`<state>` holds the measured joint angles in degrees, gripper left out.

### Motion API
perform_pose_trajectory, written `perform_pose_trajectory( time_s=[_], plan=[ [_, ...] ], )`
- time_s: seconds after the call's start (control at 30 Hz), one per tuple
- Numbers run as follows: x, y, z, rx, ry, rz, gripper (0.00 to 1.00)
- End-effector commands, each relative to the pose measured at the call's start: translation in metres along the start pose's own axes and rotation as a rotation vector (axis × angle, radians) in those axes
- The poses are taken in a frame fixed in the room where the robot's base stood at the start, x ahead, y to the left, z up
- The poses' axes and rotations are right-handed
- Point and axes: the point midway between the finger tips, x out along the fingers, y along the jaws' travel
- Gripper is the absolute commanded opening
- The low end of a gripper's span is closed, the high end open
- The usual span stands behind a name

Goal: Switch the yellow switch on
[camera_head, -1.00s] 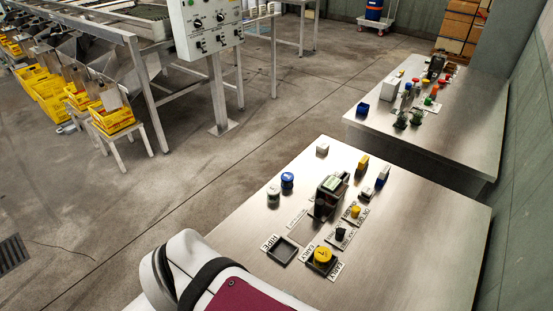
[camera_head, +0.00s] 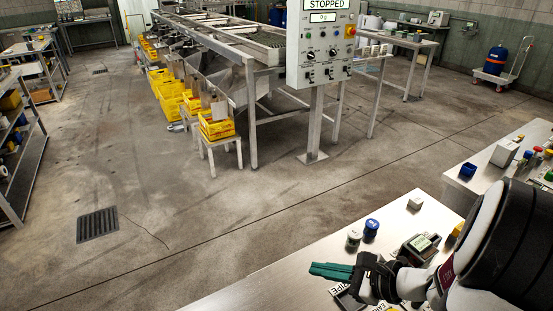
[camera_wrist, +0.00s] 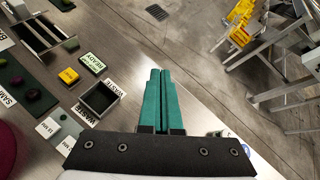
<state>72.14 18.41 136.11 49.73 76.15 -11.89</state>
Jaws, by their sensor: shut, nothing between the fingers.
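My gripper (camera_head: 331,271) has green fingers and is shut and empty above the left edge of the near table. In the wrist view the fingers (camera_wrist: 160,100) lie together and point toward the floor beyond the table edge. The control panel (camera_head: 297,50) stands across the floor, well away from my gripper. It carries dark knobs and small switches, plus a red and yellow button (camera_head: 350,30). I cannot pick out a yellow switch on it for certain. My arm hides part of the table.
The near table (camera_head: 288,272) holds a black square tray (camera_wrist: 100,98), labels, a blue-topped container (camera_head: 371,229) and a white block (camera_head: 415,203). Yellow crates (camera_head: 216,127) stand below the sizer (camera_head: 213,32). The floor between table and panel is clear.

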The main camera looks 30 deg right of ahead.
Motion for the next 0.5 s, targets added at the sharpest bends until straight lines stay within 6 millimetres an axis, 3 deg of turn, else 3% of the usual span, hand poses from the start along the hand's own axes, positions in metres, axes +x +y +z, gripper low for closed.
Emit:
perform_pose_trajectory(
  time_s=[0.03,0.1,0.2,0.33,0.4,0.5],
  plan=[
    [-0.018,-0.021,-0.034,0.124,0.007,-0.133,0.00],
    [-0.049,-0.043,-0.083,0.286,0.019,-0.327,0.00],
    [-0.098,-0.055,-0.153,0.492,0.042,-0.584,0.00],
    [-0.153,-0.042,-0.225,0.698,0.074,-0.844,0.00],
    [-0.173,-0.030,-0.252,0.774,0.087,-0.942,0.00],
    [-0.192,-0.017,-0.275,0.842,0.101,-1.028,0.00]
  ],
)
